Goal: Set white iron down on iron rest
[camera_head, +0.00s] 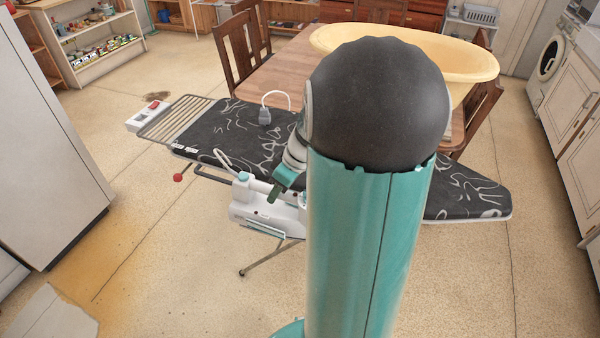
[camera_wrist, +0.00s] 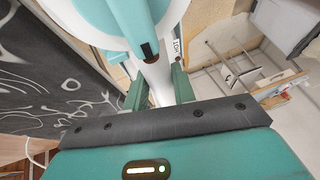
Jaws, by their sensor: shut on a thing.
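The white iron (camera_head: 262,212) with teal parts is at the near long edge of the ironing board (camera_head: 225,125) in the head view. My gripper (camera_head: 280,188) is shut on it. In the wrist view, the two green fingers of my gripper (camera_wrist: 159,82) close around the iron's white handle, and the iron's teal and white body (camera_wrist: 112,18) fills the top. The iron rest (camera_head: 178,120) is the metal wire rack at the left end of the board, bare and apart from the iron. My arm hides the middle of the board.
A white box with a red part (camera_head: 150,113) sits beside the rack. A grey plug (camera_head: 264,116) with a white cord is on the board. A wooden table (camera_head: 290,65) with a yellow basin (camera_head: 470,58) and chairs stands behind. Floor is clear at left.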

